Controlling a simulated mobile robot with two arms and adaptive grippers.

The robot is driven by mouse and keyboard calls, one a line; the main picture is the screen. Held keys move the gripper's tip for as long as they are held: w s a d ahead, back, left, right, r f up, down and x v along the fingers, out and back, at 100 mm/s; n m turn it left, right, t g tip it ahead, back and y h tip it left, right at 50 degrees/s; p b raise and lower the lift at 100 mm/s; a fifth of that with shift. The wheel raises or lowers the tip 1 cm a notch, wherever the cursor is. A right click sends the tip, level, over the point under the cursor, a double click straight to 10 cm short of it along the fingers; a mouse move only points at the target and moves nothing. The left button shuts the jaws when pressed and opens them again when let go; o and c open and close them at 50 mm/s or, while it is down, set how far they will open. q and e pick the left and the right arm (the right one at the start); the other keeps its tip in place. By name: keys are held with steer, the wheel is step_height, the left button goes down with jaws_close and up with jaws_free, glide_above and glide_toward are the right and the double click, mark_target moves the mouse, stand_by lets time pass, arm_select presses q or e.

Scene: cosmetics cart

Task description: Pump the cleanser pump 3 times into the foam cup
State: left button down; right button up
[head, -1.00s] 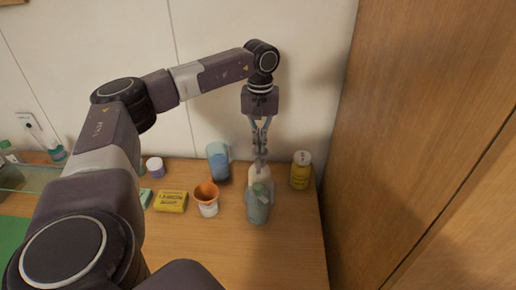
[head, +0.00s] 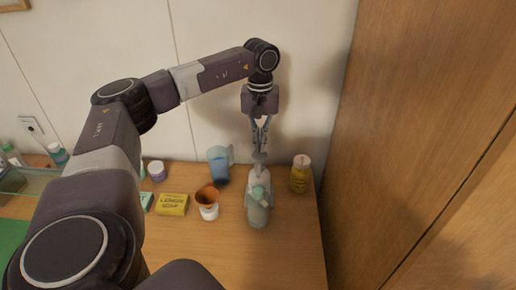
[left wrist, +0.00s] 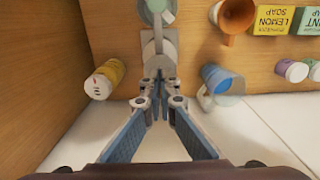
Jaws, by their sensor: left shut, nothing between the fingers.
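The cleanser pump, a pale grey-green bottle (head: 257,214) with a teal top, stands upright toward the right of the table. Its teal top also shows at the upper edge of the left wrist view (left wrist: 157,5). My left gripper (head: 259,156) points down just behind and above that top, fingers shut and empty. In the left wrist view its fingertips (left wrist: 160,78) lie over a pale grey shape behind the teal top; I cannot tell whether they touch it. My right gripper is not in view.
A yellow bottle (head: 300,175) stands to the right near the wooden panel. A blue jug (head: 219,165) is behind the cup. A yellow lemon soap box (head: 172,204) and a small purple-lidded jar (head: 156,171) are to the left. The wall is close behind.

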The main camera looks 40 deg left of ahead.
mark_target(260, 155)
arm_select(q)
steer(key=shift+f, duration=0.1)
steer(key=shift+f+b, duration=0.9)
steer(key=shift+f, duration=0.55)
steer(key=shift+r, duration=0.1)
steer(key=shift+r+p, duration=1.4)
steer(key=shift+r, duration=0.1)
step_height(260, 155, up, 6)
steer(key=p, duration=0.4)
steer(key=shift+p, duration=0.4)
